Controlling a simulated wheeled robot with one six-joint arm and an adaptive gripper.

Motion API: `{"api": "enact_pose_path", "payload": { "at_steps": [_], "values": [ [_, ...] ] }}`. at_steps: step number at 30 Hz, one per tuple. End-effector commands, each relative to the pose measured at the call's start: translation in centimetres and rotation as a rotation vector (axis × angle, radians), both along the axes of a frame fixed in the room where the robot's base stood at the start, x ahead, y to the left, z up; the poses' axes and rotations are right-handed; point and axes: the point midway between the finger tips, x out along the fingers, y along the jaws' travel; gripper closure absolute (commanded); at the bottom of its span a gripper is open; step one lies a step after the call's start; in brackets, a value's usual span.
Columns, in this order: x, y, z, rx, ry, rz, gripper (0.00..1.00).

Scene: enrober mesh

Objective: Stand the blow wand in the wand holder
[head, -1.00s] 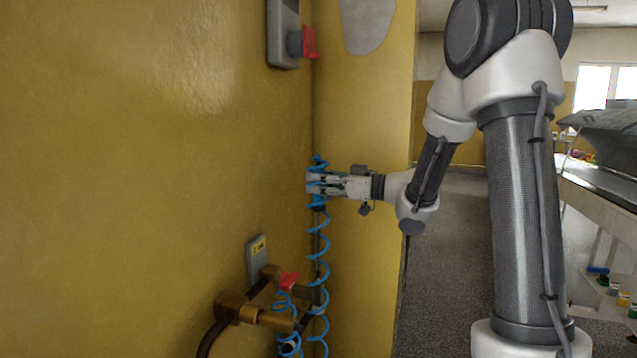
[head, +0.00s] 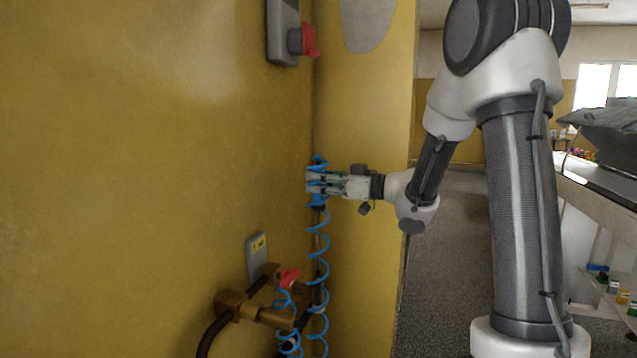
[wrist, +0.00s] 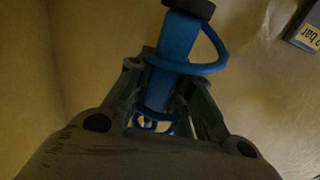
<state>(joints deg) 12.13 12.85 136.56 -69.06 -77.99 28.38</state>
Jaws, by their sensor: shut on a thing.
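My gripper (head: 322,186) is shut on the blue blow wand (head: 318,161), in front of the corner of the yellow walls. In the wrist view the wand's blue body (wrist: 178,45) with a dark end stands between the fingers (wrist: 165,95). In the head view the wand looks upright; a thin dark length (head: 318,222) shows below the gripper among the blue hose coils. The fingers hide the middle of the wand. I cannot make out the wand holder for certain in either view.
A blue coiled hose (head: 324,279) hangs below the gripper. Brass pipework (head: 240,307) with a red valve handle (head: 290,278) and a grey labelled plate (head: 257,255) are at lower left. A grey box with a red knob (head: 303,41) is above. Open floor (head: 445,270) lies right.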

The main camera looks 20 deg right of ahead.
Motion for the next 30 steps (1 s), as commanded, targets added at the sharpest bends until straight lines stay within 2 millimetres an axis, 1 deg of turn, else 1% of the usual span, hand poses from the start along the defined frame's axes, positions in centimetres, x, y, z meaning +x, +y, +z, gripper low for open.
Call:
{"api": "enact_pose_path", "payload": {
  "at_steps": [5,30],
  "values": [
    [0.0,0.0,-0.3,0.001,0.001,0.000,0.99],
    [0.0,0.0,-5.0,0.001,0.001,0.000,0.99]
  ]
}}
